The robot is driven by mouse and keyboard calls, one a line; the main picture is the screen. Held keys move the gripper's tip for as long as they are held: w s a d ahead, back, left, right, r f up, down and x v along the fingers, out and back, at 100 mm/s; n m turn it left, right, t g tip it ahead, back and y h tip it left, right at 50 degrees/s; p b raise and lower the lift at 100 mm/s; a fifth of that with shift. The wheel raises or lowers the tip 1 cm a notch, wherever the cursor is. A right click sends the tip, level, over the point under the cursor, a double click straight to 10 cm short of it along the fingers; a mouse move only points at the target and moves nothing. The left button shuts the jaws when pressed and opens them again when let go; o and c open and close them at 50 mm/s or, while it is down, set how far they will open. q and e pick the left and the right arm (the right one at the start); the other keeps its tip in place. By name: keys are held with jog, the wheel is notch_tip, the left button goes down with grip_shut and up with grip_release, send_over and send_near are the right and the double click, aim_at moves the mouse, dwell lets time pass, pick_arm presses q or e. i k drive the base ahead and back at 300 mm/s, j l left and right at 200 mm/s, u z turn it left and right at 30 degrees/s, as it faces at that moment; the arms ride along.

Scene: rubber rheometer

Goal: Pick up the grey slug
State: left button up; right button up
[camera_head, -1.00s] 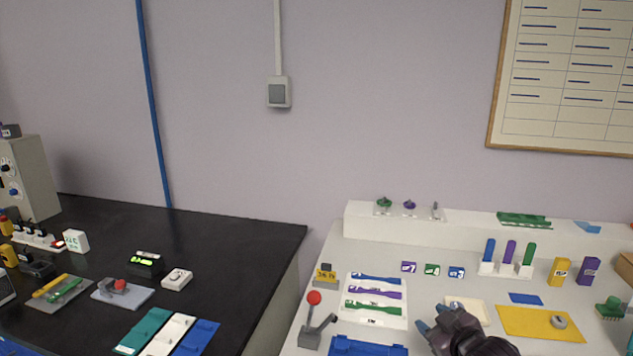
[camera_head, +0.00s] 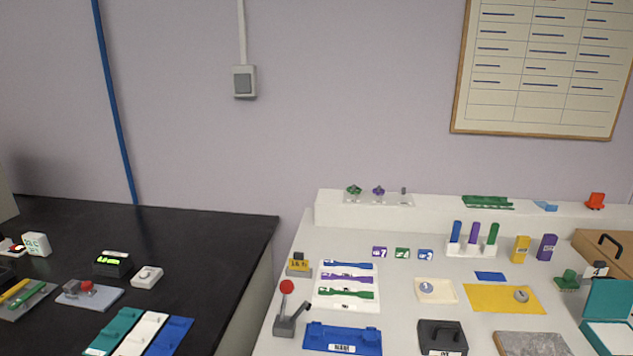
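A small grey round piece (camera_head: 521,295) lies on the yellow mat (camera_head: 483,297) on the white bench at the right; it looks like the grey slug, though it is too small to be sure. Another round grey-blue piece (camera_head: 426,287) sits on a cream square plate (camera_head: 437,296) to its left. A small, thin grey item (camera_head: 403,191) stands on the raised back shelf beside a green one (camera_head: 354,190) and a purple one (camera_head: 378,190). Neither of my grippers is in view.
A black block (camera_head: 442,338), blue tray (camera_head: 343,339) and grey slab (camera_head: 531,344) lie along the front. A red-knobbed lever (camera_head: 287,305) stands at the left. Coloured upright pieces (camera_head: 474,233) stand in a white rack behind. A teal open box (camera_head: 609,305) is at the right.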

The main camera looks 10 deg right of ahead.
aim_at(521, 295)
jog(key=z, duration=1.4)
